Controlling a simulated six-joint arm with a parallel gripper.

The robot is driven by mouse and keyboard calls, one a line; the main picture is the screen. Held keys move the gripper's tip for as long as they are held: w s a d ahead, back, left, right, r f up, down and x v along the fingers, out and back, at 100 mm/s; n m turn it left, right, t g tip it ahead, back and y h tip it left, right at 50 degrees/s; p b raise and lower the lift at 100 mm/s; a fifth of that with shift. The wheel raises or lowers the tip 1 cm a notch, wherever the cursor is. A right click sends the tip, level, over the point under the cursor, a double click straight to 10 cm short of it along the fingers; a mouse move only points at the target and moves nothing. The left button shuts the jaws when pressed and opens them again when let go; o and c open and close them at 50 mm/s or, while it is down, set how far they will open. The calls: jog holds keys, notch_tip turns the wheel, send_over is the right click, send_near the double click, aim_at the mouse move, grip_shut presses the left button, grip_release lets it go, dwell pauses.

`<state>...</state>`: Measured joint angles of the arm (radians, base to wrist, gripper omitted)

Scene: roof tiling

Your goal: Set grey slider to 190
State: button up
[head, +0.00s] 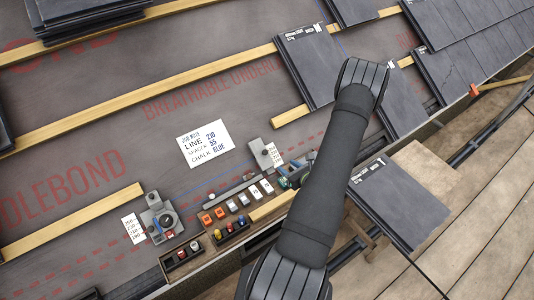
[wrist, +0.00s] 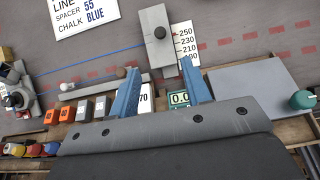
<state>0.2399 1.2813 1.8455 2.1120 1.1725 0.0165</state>
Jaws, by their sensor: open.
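The grey slider (wrist: 155,52) is a flat grey plate with a dark round knob, beside a white scale card (wrist: 187,42) whose readable marks include 250, 230 and 210. In the head view the slider (head: 261,150) lies right of the white note. I cannot tell which mark it stands at. My gripper (wrist: 161,66) is open, with two blue fingers apart and nothing clearly held between them. Its tips are at the near end of the slider, short of the knob; I cannot tell whether they touch. In the head view my arm mostly hides the gripper.
A job note (head: 203,143) lies on the membrane. A second device with a round dial (head: 166,221) has its own scale card (head: 133,228). Orange and white blocks (wrist: 83,110), a small green display (wrist: 180,98) and a teal knob (wrist: 302,99) are close by. Slates (head: 305,65) lie above.

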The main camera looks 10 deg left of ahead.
aim_at(265, 152)
jog(key=x, duration=1.6)
jog(key=shift+a+f, duration=0.1)
